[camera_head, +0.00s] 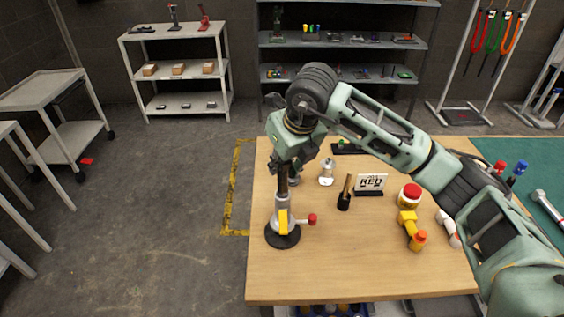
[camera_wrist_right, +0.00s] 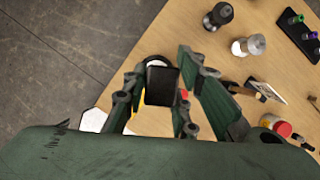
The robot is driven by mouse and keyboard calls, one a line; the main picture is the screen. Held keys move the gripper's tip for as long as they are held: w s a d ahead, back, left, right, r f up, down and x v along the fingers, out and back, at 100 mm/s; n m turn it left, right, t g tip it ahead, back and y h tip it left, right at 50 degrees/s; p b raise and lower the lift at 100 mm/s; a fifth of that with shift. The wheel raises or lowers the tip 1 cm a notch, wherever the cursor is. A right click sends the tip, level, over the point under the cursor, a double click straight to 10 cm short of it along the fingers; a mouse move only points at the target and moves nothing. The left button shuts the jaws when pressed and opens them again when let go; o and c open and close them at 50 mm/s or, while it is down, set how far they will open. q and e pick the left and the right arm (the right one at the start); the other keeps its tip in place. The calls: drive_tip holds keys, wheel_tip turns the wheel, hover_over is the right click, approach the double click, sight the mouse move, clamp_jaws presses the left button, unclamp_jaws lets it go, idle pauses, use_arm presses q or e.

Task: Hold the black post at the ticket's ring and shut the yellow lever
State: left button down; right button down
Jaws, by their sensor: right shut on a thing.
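The black post (camera_head: 283,183) stands upright in a grey clamp body on a round black base (camera_head: 283,237), at the table's left side. My right gripper (camera_head: 284,165) is shut on the upper part of the post, from above. In the right wrist view the dark square end of the post (camera_wrist_right: 162,86) shows between my fingers. The yellow lever (camera_head: 283,222) lies along the front of the clamp body, below my gripper. A red knob (camera_head: 312,219) sticks out to the right. The ticket (camera_head: 371,182), a white card reading RED, stands on the table. I cannot make out a ring on the post.
The wooden table (camera_head: 345,275) is clear in front. Shelves (camera_head: 180,75) stand behind.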

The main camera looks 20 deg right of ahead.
use_arm(q)
drive_tip(key=shift+f+b, duration=0.6)
idle(1.7)
idle(1.2)
